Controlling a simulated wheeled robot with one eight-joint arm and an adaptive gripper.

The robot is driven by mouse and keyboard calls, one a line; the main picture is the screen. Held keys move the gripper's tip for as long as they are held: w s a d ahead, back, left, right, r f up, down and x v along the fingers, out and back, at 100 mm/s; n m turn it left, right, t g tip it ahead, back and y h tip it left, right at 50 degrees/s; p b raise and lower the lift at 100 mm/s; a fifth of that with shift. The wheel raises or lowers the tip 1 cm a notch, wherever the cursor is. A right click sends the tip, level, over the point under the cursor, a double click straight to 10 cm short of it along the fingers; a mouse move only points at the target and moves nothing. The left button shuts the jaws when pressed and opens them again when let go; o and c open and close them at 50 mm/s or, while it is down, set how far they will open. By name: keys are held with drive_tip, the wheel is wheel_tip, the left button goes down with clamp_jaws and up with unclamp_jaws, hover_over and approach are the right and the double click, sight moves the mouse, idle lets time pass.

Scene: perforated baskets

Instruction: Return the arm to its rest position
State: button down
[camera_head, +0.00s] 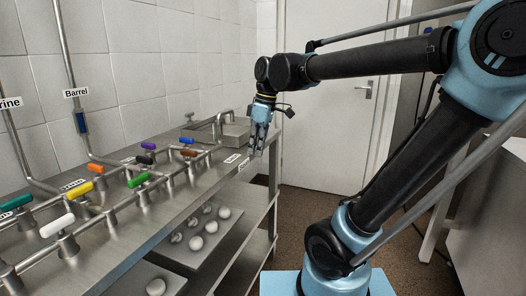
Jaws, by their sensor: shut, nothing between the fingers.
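My arm stretches from the right side of the camera_head view across to the left, with its upper links raised. My gripper (256,149) hangs from the arm's end and points down. It is shut and holds nothing. It is near the front edge of the steel counter (163,215), towards its far end. I cannot tell how far it is from the edge or whether it touches it.
Pipes with coloured valve handles, including a green one (138,179) and a white one (57,225), run along the counter. A sink (232,133) is at its far end. Round white things (197,243) lie on a shelf below. A closed white door (325,120) stands behind. Brown floor (300,207) shows below it.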

drive_tip(key=s+d+f+m+t+h, duration=0.1)
drive_tip(key=s+d+f+m, duration=0.4)
drive_tip(key=d+f+m, duration=0.2)
drive_tip(key=s+d+f+m+t+h, duration=0.1)
drive_tip(key=s+d+f+m, duration=0.4)
drive_tip(key=d+f, duration=0.7)
drive_tip(key=d+m, duration=0.2)
drive_tip(key=shift+f+m, duration=0.3)
drive_tip(key=shift+d, duration=0.1)
